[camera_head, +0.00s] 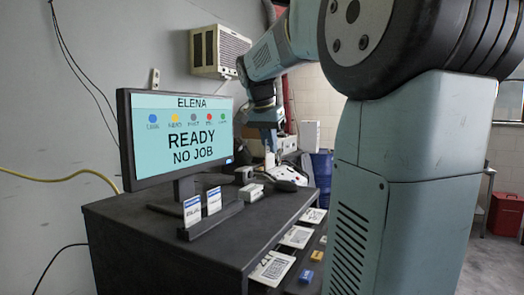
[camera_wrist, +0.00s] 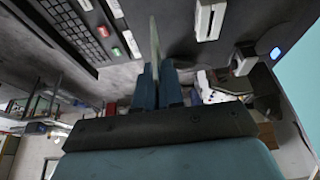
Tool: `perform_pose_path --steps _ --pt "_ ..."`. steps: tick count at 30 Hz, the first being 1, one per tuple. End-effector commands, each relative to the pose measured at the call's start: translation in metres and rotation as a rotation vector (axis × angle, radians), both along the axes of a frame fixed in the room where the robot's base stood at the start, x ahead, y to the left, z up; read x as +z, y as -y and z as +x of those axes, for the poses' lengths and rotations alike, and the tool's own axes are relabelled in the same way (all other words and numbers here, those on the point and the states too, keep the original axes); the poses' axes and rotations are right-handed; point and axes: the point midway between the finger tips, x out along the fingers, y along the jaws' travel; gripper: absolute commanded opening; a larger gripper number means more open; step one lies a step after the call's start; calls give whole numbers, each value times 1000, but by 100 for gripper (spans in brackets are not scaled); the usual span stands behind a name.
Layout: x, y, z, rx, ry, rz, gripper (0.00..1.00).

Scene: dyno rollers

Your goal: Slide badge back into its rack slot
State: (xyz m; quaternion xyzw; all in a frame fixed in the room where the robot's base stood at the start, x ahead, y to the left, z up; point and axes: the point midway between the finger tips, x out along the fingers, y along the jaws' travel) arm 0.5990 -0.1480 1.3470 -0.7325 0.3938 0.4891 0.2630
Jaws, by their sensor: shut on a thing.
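My gripper (camera_wrist: 160,72) is shut on a thin pale badge (camera_wrist: 155,40), seen nearly edge-on between the fingertips in the wrist view. In the head view my gripper (camera_head: 268,132) is above the desk, right of the monitor, and the badge (camera_head: 270,160) shows as a small pale strip below it. The dark rack (camera_head: 212,224) lies at the desk's front left, below the monitor. Two white and blue badges (camera_head: 192,211) (camera_head: 214,200) stand upright in it. My gripper is behind and to the right of the rack, apart from it. The individual slots are too small to make out.
The monitor (camera_head: 182,135) reads "ELENA, READY, NO JOB". Small devices (camera_head: 250,192) stand right of the rack on the dark desk (camera_head: 165,235). Printed cards (camera_head: 272,267) lie on a lower shelf at right. A keyboard (camera_wrist: 82,32) shows in the wrist view.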

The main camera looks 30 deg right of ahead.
Motion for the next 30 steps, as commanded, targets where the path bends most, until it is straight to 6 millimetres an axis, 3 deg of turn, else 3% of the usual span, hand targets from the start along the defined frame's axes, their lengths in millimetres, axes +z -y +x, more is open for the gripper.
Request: perform_pose_path --steps 6,30 --pt "9 0 -12 1 0 0 0" --pt "48 -1 -13 1 0 0 0"
